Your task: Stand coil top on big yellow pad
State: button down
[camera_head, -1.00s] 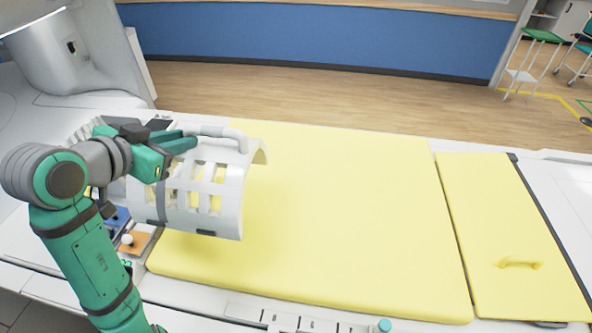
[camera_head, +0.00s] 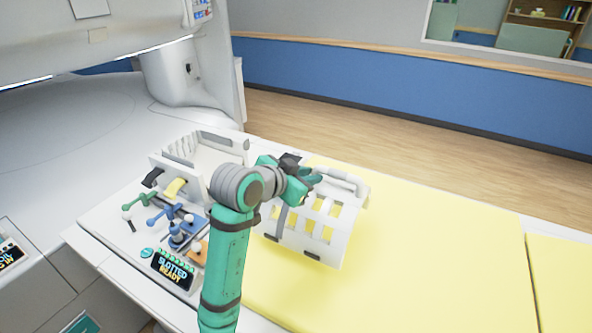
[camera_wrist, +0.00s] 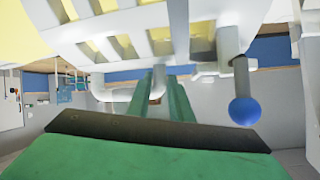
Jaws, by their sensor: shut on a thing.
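The coil top (camera_head: 342,232) is a white, curved, slotted shell with a tube-like handle along its upper side. My gripper (camera_head: 312,176) is shut on that handle and holds the coil top at the left end of the big yellow pad (camera_head: 440,235). Whether its lower edge touches the pad is unclear. My arm hides part of its left side. In the wrist view, my gripper (camera_wrist: 166,92) has its fingers close together at the handle, with the slotted coil top (camera_wrist: 100,35) across the top of the picture.
Left of the pad is a white panel with a slotted cradle (camera_head: 205,150), green and blue levers (camera_head: 163,215) and a "SLOTTED READY" display (camera_head: 172,270). A smaller yellow pad (camera_head: 560,280) lies at the right. The big pad's middle and right are clear.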

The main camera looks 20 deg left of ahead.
aim_at(316, 190)
jog(key=shift+w+d+f, duration=0.3)
jog(key=shift+w+f, duration=0.1)
jog(key=shift+f, duration=0.15)
jog(key=shift+w+d+f, duration=0.3)
jog(key=shift+w+f, duration=0.1)
jog(key=shift+f, duration=0.15)
jog(key=shift+w+d+f, duration=0.1)
jog(key=shift+f, duration=0.8)
jog(key=shift+w+d+f, duration=0.1)
jog(key=shift+f, duration=0.8)
jog(key=c, duration=1.6)
grip_release()
jog(key=shift+f, duration=0.1)
jog(key=shift+o, duration=0.2)
jog(key=v, duration=1.2)
